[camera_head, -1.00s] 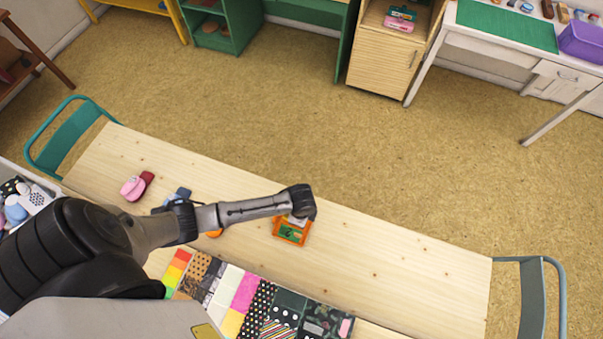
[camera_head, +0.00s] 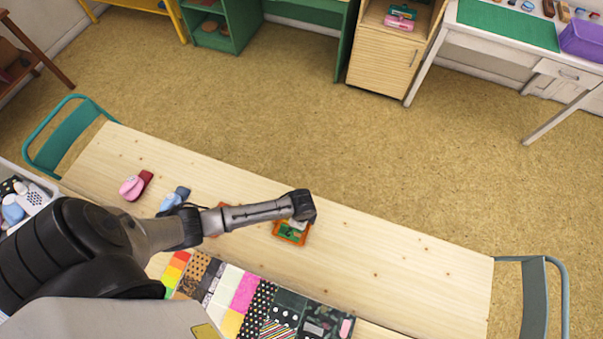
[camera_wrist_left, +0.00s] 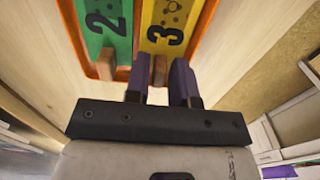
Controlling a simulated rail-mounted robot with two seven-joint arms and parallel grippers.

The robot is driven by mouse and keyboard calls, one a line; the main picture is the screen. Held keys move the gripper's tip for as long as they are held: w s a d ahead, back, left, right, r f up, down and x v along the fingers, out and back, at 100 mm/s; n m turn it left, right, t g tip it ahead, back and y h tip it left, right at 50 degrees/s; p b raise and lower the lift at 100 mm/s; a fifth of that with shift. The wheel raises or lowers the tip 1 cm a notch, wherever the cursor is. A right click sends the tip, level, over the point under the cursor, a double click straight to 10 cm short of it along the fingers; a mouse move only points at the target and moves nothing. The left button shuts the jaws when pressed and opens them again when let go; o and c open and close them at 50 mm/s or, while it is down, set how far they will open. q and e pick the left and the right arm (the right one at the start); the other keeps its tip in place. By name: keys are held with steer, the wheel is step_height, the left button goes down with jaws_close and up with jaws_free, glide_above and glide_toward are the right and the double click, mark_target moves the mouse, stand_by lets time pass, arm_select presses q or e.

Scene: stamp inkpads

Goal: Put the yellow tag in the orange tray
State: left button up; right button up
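The orange tray (camera_head: 278,236) lies on the wooden bench, partly under my left gripper. In the left wrist view the tray's orange rim (camera_wrist_left: 78,50) surrounds a green tag (camera_wrist_left: 106,22) marked 2 and the yellow tag (camera_wrist_left: 170,22) marked 3, side by side. The yellow tag lies inside the tray and has a small wooden grip (camera_wrist_left: 160,70). My left gripper (camera_wrist_left: 161,78) is open, its two dark fingers on either side of that grip with narrow gaps. In the head view my left gripper (camera_head: 301,208) hides the tray's far part. My right gripper is not in view.
A pink stamp thing (camera_head: 131,188) and a blue one (camera_head: 175,197) stand on the bench to the left. Another orange thing (camera_head: 217,210) is partly behind my arm. Patterned swatches (camera_head: 245,295) lie at the near edge. The bench's right part is clear.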

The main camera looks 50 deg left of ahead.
arm_select(q)
steer(key=shift+r, duration=0.1)
step_height(320, 180, up, 12)
steer(key=p, duration=0.3)
steer(key=s+d+r+n+t+h, duration=0.1)
steer(key=s+d+r+n+t, duration=0.1)
steer(key=s+d+r+n, duration=0.45)
steer(key=s+a+r+n+t, duration=0.1)
steer(key=s+a+r+n, duration=0.3)
steer(key=s, duration=0.4)
steer(key=shift+a+r+t+y, duration=0.3)
steer(key=shift+a+r+y, duration=0.15)
steer(key=shift+a, duration=0.35)
steer(key=shift+r, duration=0.1)
step_height(320, 180, up, 20)
steer(key=p, duration=1.9)
steer(key=shift+f, duration=0.2)
